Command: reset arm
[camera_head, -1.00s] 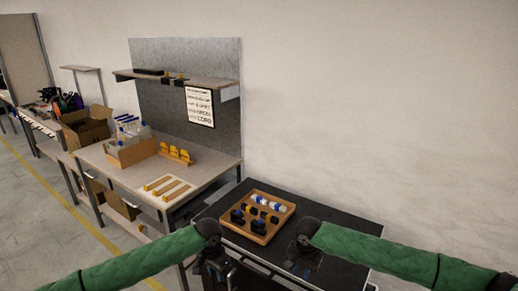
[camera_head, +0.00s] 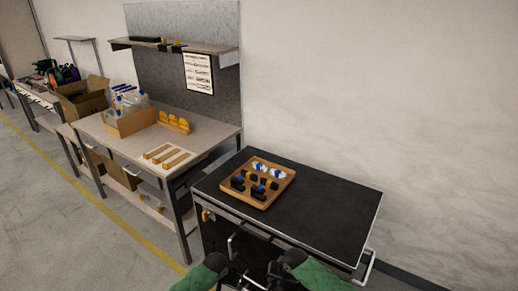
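My two arms in green sleeves come in at the bottom edge of the head view. My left gripper (camera_head: 238,279) is low, in front of the black cart, and mostly dark against it. My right gripper (camera_head: 272,277) is close beside it on the right, also near the bottom edge. The fingers are small, dark and partly cut off, so I cannot tell whether either is open or shut. I see nothing held in them. Both are on the near side of the black cart (camera_head: 325,205), apart from the tray on it.
A wooden tray (camera_head: 262,206) with several blue, white, black and yellow parts lies on the cart's left side; the cart top's right side is bare. A workbench (camera_head: 205,138) stands to the left with a cardboard box (camera_head: 132,122) and yellow holders (camera_head: 174,121). A metal handle (camera_head: 366,268) projects at the cart's right.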

